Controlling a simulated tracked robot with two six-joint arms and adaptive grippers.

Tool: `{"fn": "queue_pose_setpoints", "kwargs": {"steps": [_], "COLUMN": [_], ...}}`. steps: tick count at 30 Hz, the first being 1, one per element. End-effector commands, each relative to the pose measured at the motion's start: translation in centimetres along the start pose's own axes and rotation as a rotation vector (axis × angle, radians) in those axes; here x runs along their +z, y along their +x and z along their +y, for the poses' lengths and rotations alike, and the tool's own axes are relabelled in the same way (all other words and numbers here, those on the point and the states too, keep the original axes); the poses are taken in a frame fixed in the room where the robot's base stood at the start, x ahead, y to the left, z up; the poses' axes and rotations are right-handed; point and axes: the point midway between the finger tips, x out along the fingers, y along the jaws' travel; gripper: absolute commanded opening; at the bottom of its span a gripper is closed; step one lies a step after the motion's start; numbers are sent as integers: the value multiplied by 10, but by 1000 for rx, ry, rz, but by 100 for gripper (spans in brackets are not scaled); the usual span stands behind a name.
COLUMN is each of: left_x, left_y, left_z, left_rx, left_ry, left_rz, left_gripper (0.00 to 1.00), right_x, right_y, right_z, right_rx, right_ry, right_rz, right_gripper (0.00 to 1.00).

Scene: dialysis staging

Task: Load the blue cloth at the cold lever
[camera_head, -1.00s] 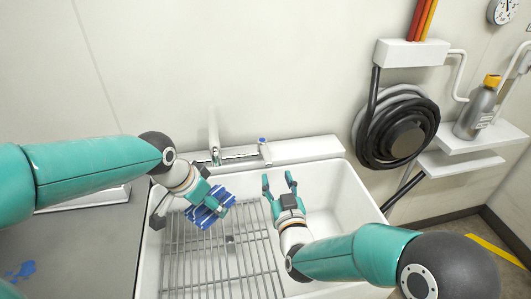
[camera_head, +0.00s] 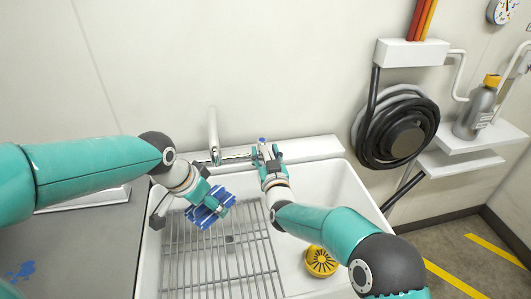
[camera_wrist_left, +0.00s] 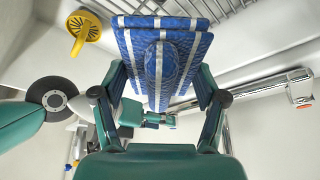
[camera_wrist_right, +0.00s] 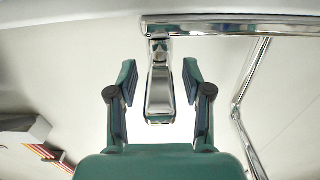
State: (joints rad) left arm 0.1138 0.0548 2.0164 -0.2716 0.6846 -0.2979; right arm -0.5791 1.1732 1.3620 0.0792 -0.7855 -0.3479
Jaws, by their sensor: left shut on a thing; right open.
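The blue cloth (camera_head: 206,216), folded with white stripes, hangs in my left gripper (camera_head: 212,203) above the left part of the sink. It fills the upper middle of the left wrist view (camera_wrist_left: 165,55), between the two fingers. My right gripper (camera_head: 266,152) is at the tap's right end, by the blue-marked cold lever (camera_head: 262,140). In the right wrist view a chrome lever (camera_wrist_right: 160,95) stands between the open fingers, with gaps visible on both sides. The right gripper partly hides the lever in the head view.
The white sink (camera_head: 352,190) holds a wire rack (camera_head: 222,270) on its left and a yellow round object (camera_head: 321,261) on its right. The tap spout (camera_head: 213,135) rises between the arms. A hose reel (camera_head: 400,130) and a bottle shelf (camera_head: 475,135) are on the right.

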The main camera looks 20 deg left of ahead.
Motion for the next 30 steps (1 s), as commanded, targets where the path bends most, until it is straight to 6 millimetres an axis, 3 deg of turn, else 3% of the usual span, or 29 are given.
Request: {"fn": "queue_pose_setpoints", "kwargs": {"steps": [11,20,30], "left_x": [0,0,0], "left_y": [0,0,0], "left_z": [0,0,0], "left_rx": [0,0,0], "left_ry": [0,0,0], "left_rz": [0,0,0], "left_gripper": [44,44,44], "right_x": [0,0,-1], "right_y": [3,3,4], "right_z": [0,0,1], "right_rx": [0,0,-5], "right_ry": [0,0,1], "right_rz": [-1,0,2], "right_gripper": [48,0,0]}}
